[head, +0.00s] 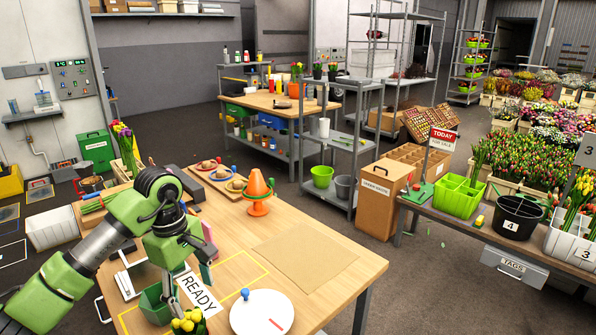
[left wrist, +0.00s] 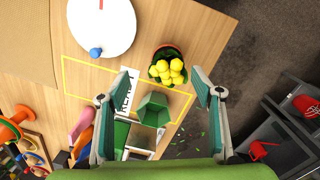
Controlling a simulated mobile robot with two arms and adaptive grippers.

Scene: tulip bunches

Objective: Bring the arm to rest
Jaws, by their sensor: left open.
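My left gripper (head: 172,288) hangs down over the near left of the wooden table (head: 345,240). In the left wrist view its two fingers (left wrist: 152,90) are spread wide, with nothing held between them. My right gripper is not in view.
A READY label (head: 198,293), a green bin (head: 152,304) and a white disc with a blue knob (head: 262,314) lie close around the gripper. An orange cone-shaped tool (head: 258,190) stands farther back. A brown mat (head: 305,258) on the table is clear.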

